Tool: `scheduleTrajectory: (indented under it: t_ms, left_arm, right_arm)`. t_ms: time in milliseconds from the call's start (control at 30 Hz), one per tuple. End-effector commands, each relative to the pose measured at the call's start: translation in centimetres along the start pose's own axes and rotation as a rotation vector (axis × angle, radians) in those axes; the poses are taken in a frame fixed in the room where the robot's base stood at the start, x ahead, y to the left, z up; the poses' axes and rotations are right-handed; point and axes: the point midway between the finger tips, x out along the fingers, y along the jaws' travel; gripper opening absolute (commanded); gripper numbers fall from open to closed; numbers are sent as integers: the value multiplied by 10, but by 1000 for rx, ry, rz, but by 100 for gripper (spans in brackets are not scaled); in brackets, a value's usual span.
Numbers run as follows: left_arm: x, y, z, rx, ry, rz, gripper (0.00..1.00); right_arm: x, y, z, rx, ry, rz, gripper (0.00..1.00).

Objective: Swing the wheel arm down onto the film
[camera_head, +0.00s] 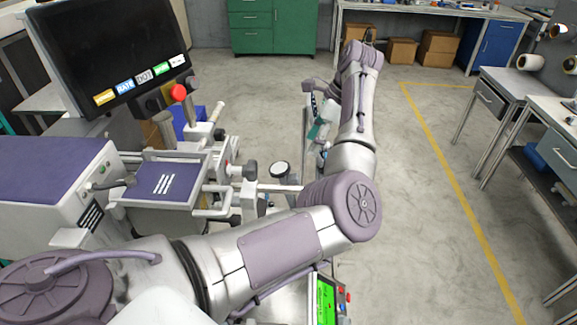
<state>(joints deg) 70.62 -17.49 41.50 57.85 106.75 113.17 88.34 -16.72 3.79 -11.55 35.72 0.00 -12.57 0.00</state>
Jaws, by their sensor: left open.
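A film machine (138,200) stands at the left, with a purple top panel and a pale side rail. A pale horizontal bar (275,188) reaches right from it and passes behind my left arm. A small round wheel with a pale top and dark rim (280,168) is just above the bar. I cannot tell which part is the wheel arm, and no film strip can be made out. My left gripper (317,130) is small and partly hidden beside my forearm, beyond the bar and right of the machine. It is open. My right gripper is not in view.
A monitor (110,45) and a red button (178,92) stand above the machine. A small green screen (324,300) is at the bottom. Grey tables (555,115) stand at the right and a green cabinet (272,25) at the back. The floor right of my arm is clear.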

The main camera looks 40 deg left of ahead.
Motion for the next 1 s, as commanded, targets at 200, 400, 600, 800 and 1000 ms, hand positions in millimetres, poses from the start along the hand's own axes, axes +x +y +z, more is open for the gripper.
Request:
scheduleTrajectory:
  t_ms: [200,400,600,800,1000]
  left_arm:
    - [35,1,2,1,-5,5,52]
    - [78,2,3,1,-4,4,52]
    - [112,1,2,1,-4,2,52]
    - [129,0,1,1,-2,0,52]
    - [132,0,0,0,-1,0,52]
  right_arm:
    - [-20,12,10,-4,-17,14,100]
    - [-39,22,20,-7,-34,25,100]
    - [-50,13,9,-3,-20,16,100]
    - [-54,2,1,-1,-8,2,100]
    - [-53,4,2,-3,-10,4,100]
